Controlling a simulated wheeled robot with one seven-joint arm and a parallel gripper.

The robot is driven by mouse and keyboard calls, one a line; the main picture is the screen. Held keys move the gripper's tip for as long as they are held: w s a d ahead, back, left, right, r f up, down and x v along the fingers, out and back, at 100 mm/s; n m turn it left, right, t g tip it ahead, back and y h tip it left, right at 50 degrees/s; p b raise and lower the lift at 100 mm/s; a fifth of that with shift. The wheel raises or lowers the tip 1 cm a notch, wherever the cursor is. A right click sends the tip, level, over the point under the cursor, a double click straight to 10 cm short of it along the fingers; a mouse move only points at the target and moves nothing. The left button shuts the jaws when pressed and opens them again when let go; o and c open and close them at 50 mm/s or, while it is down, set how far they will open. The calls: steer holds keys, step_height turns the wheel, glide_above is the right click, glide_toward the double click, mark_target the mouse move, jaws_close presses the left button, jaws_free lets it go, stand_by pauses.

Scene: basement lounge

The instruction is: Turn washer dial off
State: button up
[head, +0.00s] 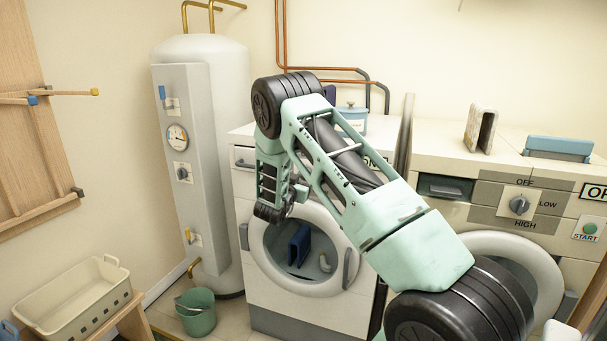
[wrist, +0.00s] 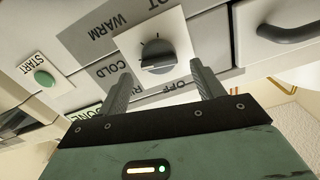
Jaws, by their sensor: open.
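The washer (head: 310,285) stands in the middle of the head view, its control panel mostly hidden behind my arm. In the wrist view, the washer dial (wrist: 157,57) is a dark grey knob on a white square plate, seen upside down. Labels WARM, COLD and OFF surround it, with another label partly covered. OFF lies at the lower right, by my right finger. I cannot tell which label the dial points to. My gripper (wrist: 159,74) is open, with its fingertips either side of the knob's near edge. No clear contact shows. In the head view the gripper is mostly hidden.
A green START button (wrist: 43,78) and a drawer handle (wrist: 290,30) flank the dial. A dryer (head: 440,165) with its own OFF/LOW/HIGH dial (head: 519,205) stands right. A water heater (head: 205,130) and a green bucket (head: 196,318) are left.

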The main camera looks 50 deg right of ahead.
steer(key=shift+x, duration=1.7)
steer(key=c, duration=1)
steer(key=shift+o, duration=0.2)
